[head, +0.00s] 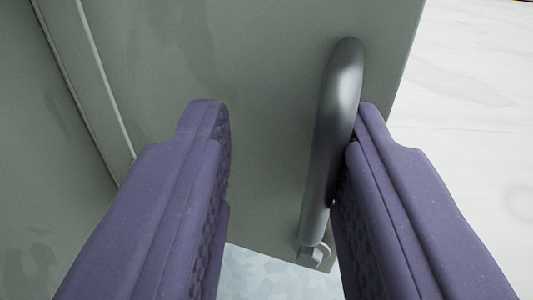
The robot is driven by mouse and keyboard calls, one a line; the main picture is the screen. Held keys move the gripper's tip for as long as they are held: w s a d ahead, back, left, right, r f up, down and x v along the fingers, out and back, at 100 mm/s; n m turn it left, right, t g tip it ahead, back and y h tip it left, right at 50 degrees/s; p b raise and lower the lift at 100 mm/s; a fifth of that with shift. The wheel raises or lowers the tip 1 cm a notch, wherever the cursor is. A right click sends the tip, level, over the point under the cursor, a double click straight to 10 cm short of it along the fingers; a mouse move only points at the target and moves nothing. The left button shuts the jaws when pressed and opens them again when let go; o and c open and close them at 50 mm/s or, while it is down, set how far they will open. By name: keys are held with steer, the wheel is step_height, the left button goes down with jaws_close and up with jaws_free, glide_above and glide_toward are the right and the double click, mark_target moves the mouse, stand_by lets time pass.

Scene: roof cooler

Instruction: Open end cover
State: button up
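The end cover (255,60) is a grey-green panel filling the upper middle of the head view. A dark grey tubular handle (335,120) stands on it near its right edge. My gripper (285,125) is open, with its two purple fingers apart. The handle lies between the fingers, close beside the right finger and well apart from the left one. I cannot tell whether the right finger touches it. The handle's lower end shows near a small metal bracket (315,254). The fingers hide parts of the cover.
Another grey-green panel (40,130) lies at the left, past a raised vertical edge strip (95,85). A pale mottled surface (265,275) shows below the cover. A whitish surface (475,90) with faint lines lies clear at the right.

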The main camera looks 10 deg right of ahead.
steer(key=s+a, duration=0.1)
steer(key=s, duration=0.6)
steer(key=shift+s+a, duration=0.25)
steer(key=shift+s, duration=0.1)
steer(key=shift+w, duration=0.1)
steer(key=w+d+r+y+b, duration=0.1)
steer(key=d+r+y+b, duration=0.1)
steer(key=d+r, duration=0.35)
steer(key=w+d+r+n+y+b, duration=0.1)
steer(key=w+d+r+y+b, duration=0.15)
steer(key=r, duration=0.65)
steer(key=d+r+y+b, duration=0.2)
steer(key=d+r, duration=0.3)
steer(key=r, duration=0.3)
steer(key=s+d+r+n+g+b, duration=0.1)
steer(key=s+d+r+b, duration=0.2)
steer(key=s+d+r, duration=0.55)
steer(key=s+d+r+h+b, duration=0.1)
steer(key=s+d+r, duration=0.1)
steer(key=s+d, duration=0.4)
steer(key=s+d+r+g+h+b, duration=0.1)
steer(key=s+d+r+h+b, duration=0.1)
steer(key=s+d, duration=0.4)
steer(key=v, duration=0.5)
steer(key=shift+r, duration=0.35)
